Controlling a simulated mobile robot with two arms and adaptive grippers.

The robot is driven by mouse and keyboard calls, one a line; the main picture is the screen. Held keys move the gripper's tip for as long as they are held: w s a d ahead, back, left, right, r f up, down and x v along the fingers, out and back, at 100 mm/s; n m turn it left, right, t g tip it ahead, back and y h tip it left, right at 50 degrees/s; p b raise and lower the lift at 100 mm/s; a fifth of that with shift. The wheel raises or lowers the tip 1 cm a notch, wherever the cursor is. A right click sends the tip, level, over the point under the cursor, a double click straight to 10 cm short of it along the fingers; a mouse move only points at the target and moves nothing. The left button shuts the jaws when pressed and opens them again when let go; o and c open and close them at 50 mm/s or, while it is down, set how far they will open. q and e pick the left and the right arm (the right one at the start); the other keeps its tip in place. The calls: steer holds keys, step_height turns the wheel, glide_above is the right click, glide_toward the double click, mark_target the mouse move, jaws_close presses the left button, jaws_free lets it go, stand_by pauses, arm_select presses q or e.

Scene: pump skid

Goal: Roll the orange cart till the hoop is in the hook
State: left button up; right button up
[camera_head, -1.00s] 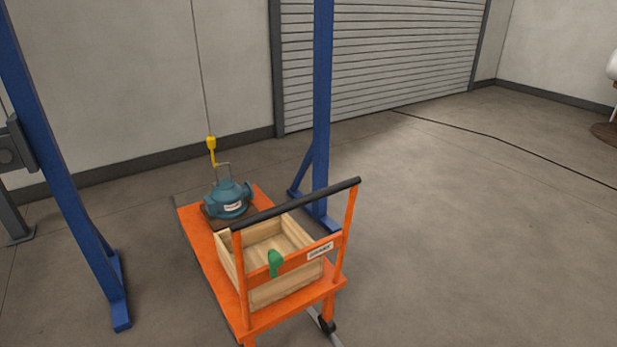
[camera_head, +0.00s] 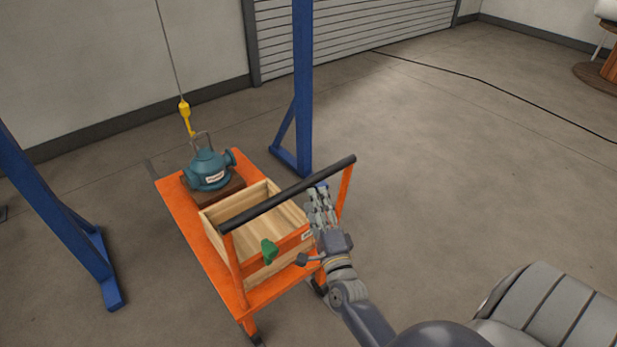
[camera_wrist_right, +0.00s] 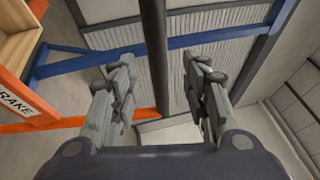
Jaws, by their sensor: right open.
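The orange cart (camera_head: 200,238) stands under the blue frame, its black handle bar (camera_head: 262,207) toward me. A teal pump (camera_head: 208,170) sits on its far end, with a grey hoop (camera_head: 202,140) on top. The yellow hook (camera_head: 186,112) hangs on a cable beside the hoop's upper left in the picture; I cannot tell whether they touch. My right gripper (camera_head: 320,204) is at the right part of the bar. In the right wrist view the open fingers (camera_wrist_right: 163,72) stand either side of the bar (camera_wrist_right: 154,45); contact is unclear. My left gripper is out of view.
A wooden box (camera_head: 272,186) and a green lever (camera_head: 269,250) are at the cart's near end. Blue frame legs stand left (camera_head: 62,220) and right (camera_head: 302,90) of the cart. A black cable (camera_head: 480,92) crosses the floor at right; open floor lies before it.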

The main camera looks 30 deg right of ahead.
mark_target(310, 186)
steer(key=p+x, duration=0.1)
steer(key=x, duration=0.5)
steer(key=shift+w+f, duration=0.1)
steer(key=shift+w, duration=0.1)
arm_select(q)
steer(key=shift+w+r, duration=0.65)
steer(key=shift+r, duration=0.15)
arm_select(e)
steer(key=shift+w+d, duration=0.3)
steer(key=shift+w, duration=0.3)
steer(key=shift+c, duration=0.6)
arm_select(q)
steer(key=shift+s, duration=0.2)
arm_select(e)
jaws_close()
